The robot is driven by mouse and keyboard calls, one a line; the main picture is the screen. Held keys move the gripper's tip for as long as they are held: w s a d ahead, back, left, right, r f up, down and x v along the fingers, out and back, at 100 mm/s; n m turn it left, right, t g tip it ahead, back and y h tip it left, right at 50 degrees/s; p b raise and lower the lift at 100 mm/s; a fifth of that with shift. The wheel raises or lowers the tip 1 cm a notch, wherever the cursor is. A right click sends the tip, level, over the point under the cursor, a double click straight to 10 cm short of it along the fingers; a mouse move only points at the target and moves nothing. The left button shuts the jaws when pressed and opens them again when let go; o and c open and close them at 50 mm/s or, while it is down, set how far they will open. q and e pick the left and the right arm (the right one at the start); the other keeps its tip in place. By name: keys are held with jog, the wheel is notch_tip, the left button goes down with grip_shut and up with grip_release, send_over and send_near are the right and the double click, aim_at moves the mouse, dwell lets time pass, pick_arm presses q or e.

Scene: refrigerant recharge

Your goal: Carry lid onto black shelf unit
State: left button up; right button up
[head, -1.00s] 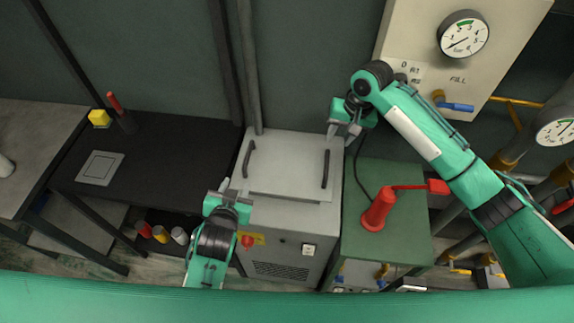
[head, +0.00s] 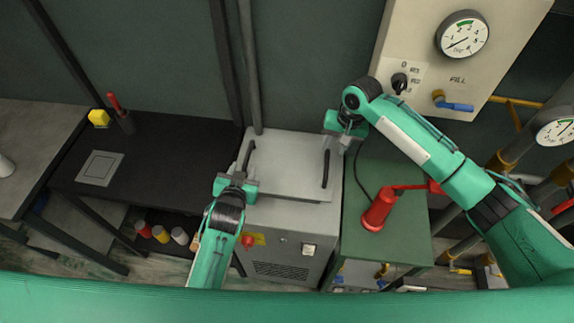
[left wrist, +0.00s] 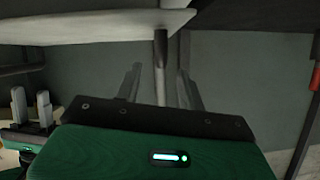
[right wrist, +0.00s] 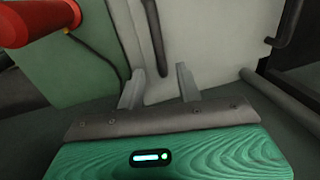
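The lid (head: 290,165) is a pale grey plate with two dark bar handles, lying on top of the grey machine (head: 280,215). It also shows in the right wrist view (right wrist: 200,40). The black shelf unit (head: 165,150) stands to the left; its top has a grey square panel. My left gripper (head: 238,174) is at the lower end of the left handle (head: 247,158), fingers apart. My right gripper (head: 338,145) is at the upper part of the right handle (head: 326,168). In the right wrist view its fingers are apart, with the handle (right wrist: 153,40) ahead of the gap.
A red tool (head: 380,208) stands on the green table (head: 400,235) right of the machine. A yellow block (head: 99,118) and a red-topped dark item (head: 120,115) sit at the shelf's back left. Several cans (head: 160,234) stand below. The middle of the black top looks clear.

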aim_at(247, 158)
pick_arm(q)
jog(key=x, duration=0.7)
jog(key=shift+w, duration=0.1)
pick_arm(e)
jog(key=f, duration=0.3)
jog(key=a+f, duration=0.1)
jog(key=f, duration=0.3)
jog(key=shift+a, duration=0.2)
pick_arm(q)
grip_shut()
pick_arm(e)
grip_shut()
jog(key=shift+w, duration=0.1)
